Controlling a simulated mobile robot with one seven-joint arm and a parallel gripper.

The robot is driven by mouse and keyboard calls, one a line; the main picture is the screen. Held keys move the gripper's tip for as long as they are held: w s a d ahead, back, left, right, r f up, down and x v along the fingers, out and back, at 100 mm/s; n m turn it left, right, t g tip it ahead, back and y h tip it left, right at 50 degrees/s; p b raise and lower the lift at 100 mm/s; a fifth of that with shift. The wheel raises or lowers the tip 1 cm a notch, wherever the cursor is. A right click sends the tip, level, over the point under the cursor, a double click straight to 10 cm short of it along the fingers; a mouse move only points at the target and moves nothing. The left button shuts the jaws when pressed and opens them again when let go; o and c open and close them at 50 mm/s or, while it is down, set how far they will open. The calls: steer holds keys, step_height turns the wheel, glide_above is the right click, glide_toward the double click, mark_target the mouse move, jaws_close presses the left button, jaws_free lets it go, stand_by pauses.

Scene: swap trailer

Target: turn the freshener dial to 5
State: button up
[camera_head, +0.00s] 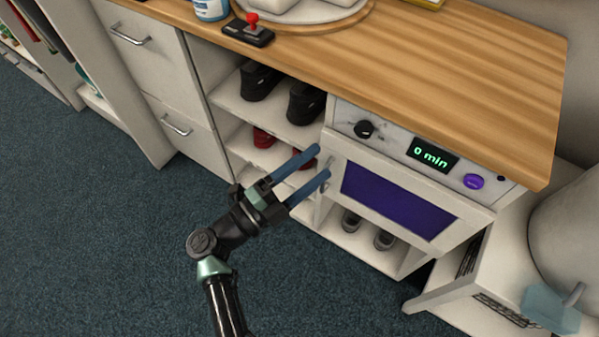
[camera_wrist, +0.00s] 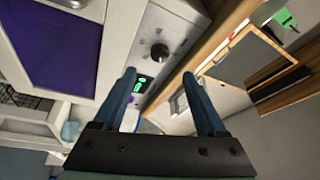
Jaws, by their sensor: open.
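The freshener unit (camera_head: 400,193) is a white built-in box under the wooden counter, with a purple window in its front. Its black dial (camera_head: 364,130) is at the left of the panel; a black knob also shows in the wrist view (camera_wrist: 159,52). The display (camera_head: 432,156) reads "0 min". A purple button (camera_head: 473,181) is at the panel's right. My gripper (camera_head: 323,163) has two blue fingers, open and empty, in front of the unit's left edge, below and left of the dial. In the wrist view the fingers (camera_wrist: 160,80) are spread, with the panel beyond them.
The wooden counter (camera_head: 440,60) overhangs the panel. A joystick (camera_head: 249,32) and a round tray (camera_head: 318,30) are on it. Shelves with black shoes (camera_head: 306,103) and red shoes (camera_head: 263,138) are left of the unit. An open white drawer (camera_head: 470,285) juts out at right. The carpet (camera_head: 110,220) is clear.

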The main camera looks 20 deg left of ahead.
steer(key=shift+v, duration=1.65)
